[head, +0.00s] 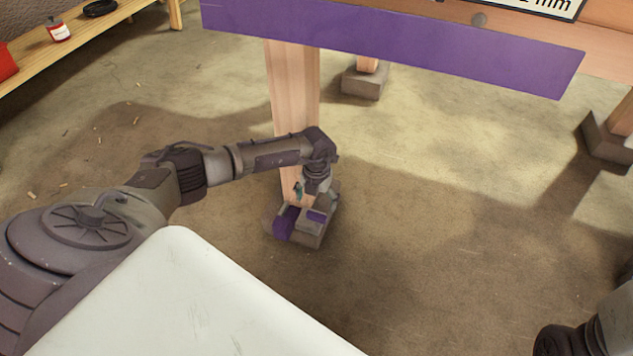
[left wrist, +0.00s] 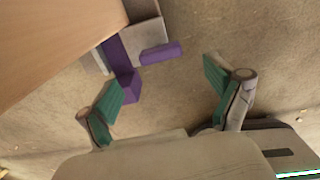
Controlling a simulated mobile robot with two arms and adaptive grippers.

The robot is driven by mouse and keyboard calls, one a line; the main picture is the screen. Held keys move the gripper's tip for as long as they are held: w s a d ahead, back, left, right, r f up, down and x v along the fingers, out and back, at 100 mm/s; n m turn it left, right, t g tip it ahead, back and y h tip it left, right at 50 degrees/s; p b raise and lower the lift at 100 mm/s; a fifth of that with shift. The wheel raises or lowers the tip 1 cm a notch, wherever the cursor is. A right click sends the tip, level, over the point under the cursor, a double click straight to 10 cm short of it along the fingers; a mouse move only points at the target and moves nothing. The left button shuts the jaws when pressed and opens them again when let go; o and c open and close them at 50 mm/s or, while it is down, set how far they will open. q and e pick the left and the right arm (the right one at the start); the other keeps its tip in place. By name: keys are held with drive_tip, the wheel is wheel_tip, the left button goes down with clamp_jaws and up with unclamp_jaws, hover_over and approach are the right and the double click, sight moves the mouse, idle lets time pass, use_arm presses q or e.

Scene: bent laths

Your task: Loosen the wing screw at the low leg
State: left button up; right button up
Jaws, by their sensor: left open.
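The low leg (head: 291,85) is a light wooden post under the bench. Its grey foot block (head: 312,240) stands on the floor with purple parts on it. A larger purple piece (head: 286,222) is at the block's left, and a small purple bar (head: 316,216), which looks like the wing screw's wing, lies on top. The bar also shows in the left wrist view (left wrist: 161,53), beside a long purple piece (left wrist: 122,68). My left gripper (head: 303,191) is open just above the foot. Its green-padded fingers (left wrist: 163,72) are apart with nothing between them. My right gripper is out of view.
A purple apron (head: 390,45) edges the bench above. Other legs stand in grey feet (head: 363,82) behind and at right (head: 607,140). A wooden shelf (head: 75,38) with a bottle is at upper left. The floor around the low foot is mostly clear.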

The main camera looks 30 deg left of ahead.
sight(317, 214)
use_arm(q)
drive_tip(key=shift+r, duration=2.35)
drive_tip(key=shift+d, duration=0.1)
